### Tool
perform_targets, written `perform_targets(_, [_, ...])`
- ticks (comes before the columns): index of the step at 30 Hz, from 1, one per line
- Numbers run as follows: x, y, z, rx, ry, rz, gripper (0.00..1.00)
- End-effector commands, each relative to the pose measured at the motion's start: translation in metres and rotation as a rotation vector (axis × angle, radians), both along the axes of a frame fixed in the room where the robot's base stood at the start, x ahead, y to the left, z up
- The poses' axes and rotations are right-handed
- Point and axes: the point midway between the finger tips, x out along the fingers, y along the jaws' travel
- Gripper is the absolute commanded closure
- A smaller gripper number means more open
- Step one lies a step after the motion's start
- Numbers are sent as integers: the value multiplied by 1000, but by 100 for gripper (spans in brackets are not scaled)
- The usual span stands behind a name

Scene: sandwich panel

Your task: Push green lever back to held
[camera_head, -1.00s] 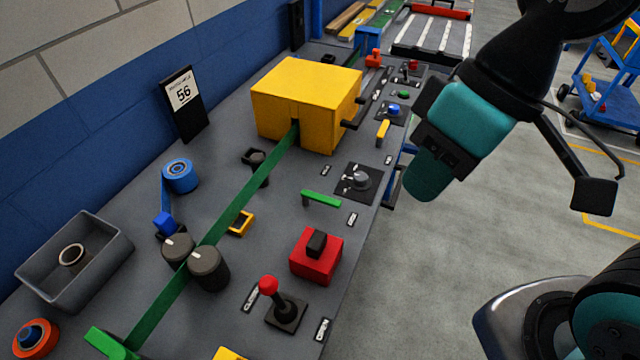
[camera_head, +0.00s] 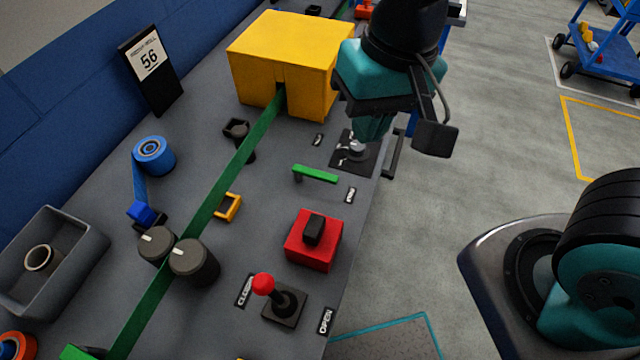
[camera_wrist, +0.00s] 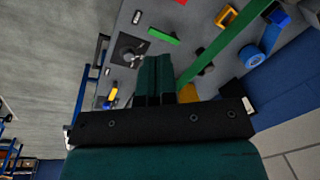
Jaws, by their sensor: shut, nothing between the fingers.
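The green lever (camera_head: 318,175) is a short flat bar lying across the panel, its pivot end at the left and its free end pointing right. Small label plates stand near it, too small to read. The lever also shows in the wrist view (camera_wrist: 162,36), beyond my fingers. My gripper (camera_head: 362,142) points down over the panel's right edge, by the grey knob and farther back than the lever. Its teal fingers (camera_wrist: 158,62) are shut together with nothing between them. The gripper is apart from the lever.
The grey knob on a black plate (camera_head: 352,152) is right by my fingertips. A yellow box (camera_head: 285,65) stands behind left, with a green strip (camera_head: 215,195) running from it. A red block (camera_head: 313,240) and red-topped joystick (camera_head: 283,298) are nearer. Open floor lies right.

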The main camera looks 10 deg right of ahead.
Motion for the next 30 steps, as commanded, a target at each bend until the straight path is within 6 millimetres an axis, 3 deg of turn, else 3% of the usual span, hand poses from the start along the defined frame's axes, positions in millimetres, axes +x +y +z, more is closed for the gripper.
perform_targets(1, [7,11,-30,-57,0,-92,100])
perform_targets(3, [18,21,-55,-124,-32,-245,100])
perform_targets(6, [29,36,-84,-190,-110,-433,100])
perform_targets(10, [38,51,-109,-224,-214,-604,100])
perform_targets(16, [43,60,-119,-225,-294,-713,100])
perform_targets(26, [44,60,-120,-224,-296,-719,100])
perform_targets(30, [47,57,-130,-228,-294,-718,100])
